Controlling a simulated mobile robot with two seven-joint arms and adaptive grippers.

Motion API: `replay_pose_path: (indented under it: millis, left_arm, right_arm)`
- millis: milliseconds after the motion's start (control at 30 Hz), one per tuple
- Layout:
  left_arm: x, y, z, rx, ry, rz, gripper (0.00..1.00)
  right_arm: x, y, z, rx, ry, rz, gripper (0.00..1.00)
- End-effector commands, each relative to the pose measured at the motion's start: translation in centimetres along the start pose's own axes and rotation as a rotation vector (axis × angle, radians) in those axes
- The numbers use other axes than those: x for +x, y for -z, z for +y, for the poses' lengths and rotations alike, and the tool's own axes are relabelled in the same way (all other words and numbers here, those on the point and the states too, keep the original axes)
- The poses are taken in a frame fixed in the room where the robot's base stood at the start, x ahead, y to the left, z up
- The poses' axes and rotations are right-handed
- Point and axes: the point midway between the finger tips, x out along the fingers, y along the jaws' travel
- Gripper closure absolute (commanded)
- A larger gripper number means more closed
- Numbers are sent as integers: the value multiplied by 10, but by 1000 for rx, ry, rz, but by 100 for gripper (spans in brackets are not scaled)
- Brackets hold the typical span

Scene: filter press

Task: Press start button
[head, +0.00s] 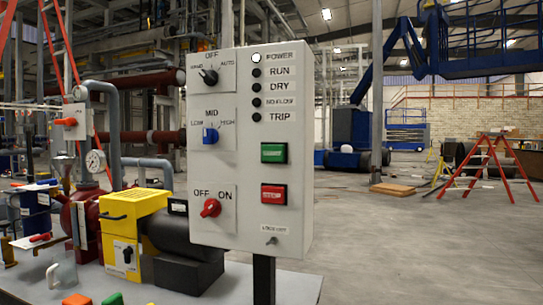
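The control panel (228,100) is a light grey upright box on a dark post, right of the picture's middle left. The green start button (273,153) sits on its right side, above the red stop button (273,194). The green button's label is too small to read clearly. A black OFF/AUTO knob (208,76), a blue LOW/MID/HIGH knob (210,136) and a red OFF/ON knob (210,208) are on the left side. The POWER lamp (257,58) is white; the RUN, DRY, NO-FLOW and TRIP lamps look dark. Neither gripper shows.
A yellow and black pump unit (135,230) stands left of the panel on a grey table (215,287), with a pressure gauge (95,161) and red and grey pipes behind. Orange, green and yellow items lie at the table's front edge.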

Motion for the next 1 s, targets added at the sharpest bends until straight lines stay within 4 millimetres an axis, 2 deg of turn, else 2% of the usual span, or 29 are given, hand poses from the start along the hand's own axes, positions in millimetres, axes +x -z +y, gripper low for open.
replay_pose_path:
  millis: [33,300,1000]
  left_arm:
    - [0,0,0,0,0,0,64]
    - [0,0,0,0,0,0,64]
    - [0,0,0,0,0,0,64]
  right_arm:
    - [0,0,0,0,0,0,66]
    - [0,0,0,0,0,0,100]
    - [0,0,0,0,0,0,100]
